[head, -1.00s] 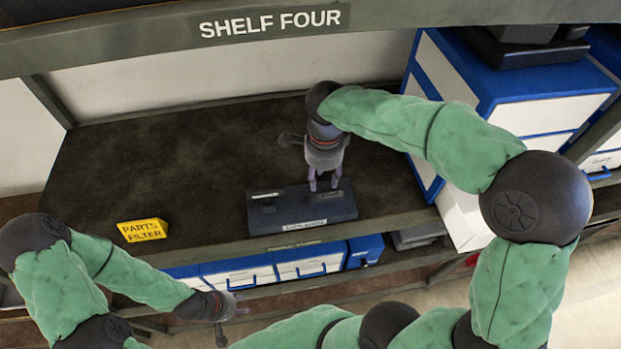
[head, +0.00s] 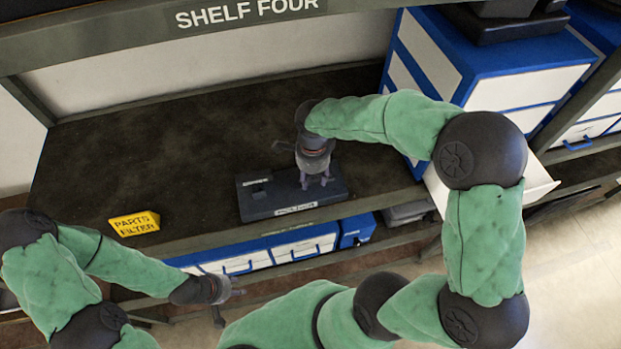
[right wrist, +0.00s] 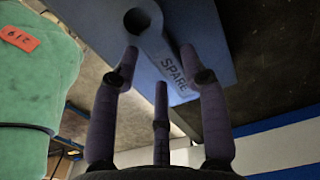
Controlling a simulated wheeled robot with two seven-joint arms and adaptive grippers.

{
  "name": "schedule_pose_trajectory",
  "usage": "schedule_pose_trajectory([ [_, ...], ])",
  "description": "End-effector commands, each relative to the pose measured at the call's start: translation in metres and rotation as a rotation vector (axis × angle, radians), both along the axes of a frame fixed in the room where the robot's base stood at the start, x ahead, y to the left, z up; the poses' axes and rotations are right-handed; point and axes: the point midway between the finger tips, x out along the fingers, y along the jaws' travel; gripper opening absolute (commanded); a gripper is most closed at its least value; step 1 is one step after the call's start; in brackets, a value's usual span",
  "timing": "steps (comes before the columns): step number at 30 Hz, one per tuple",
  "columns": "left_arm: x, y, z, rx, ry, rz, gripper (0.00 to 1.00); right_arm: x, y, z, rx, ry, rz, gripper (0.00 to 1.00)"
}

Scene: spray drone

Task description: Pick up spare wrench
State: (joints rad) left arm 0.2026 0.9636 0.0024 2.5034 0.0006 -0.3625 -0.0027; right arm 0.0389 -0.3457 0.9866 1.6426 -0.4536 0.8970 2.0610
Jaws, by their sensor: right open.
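The spare wrench (right wrist: 152,45) shows in the right wrist view, grey, with a ring end and the word SPARE on its shaft. It lies on a blue-grey holder (right wrist: 205,30), which also shows in the head view (head: 262,208) at the shelf's front edge. My right gripper (head: 315,183) is directly over the holder's right part and hides the wrench in the head view. In the right wrist view its fingers (right wrist: 160,65) are spread open around the wrench shaft; contact cannot be told. My left gripper (head: 230,295) is in front of the shelf; its jaw state is unclear.
Blue and white cabinets (head: 490,70) stand at the right. The shelf behind the holder is clear.

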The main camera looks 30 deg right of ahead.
Motion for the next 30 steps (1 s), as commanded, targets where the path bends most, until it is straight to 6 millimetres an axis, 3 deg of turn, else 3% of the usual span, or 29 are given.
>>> schedule_pose_trajectory([
  [10,0.000,0.000,0.001,0.000,0.000,0.000,0.40,0.000,0.000,-0.010,0.000,-0.001,0.000,0.44],
  [11,0.000,0.000,0.001,0.000,0.000,0.000,0.40,0.000,0.000,-0.010,0.000,-0.001,0.000,0.39],
  [15,0.000,0.000,0.001,0.000,0.000,0.000,0.40,0.000,0.000,-0.010,0.000,-0.001,0.000,0.00],
  [25,0.000,0.000,0.000,0.000,0.000,0.000,0.40,0.001,0.000,-0.008,-0.001,-0.003,0.000,0.00],
  [30,0.000,0.000,-0.003,0.000,0.000,0.000,0.40,0.001,0.000,0.002,0.000,-0.005,-0.001,0.00],
])
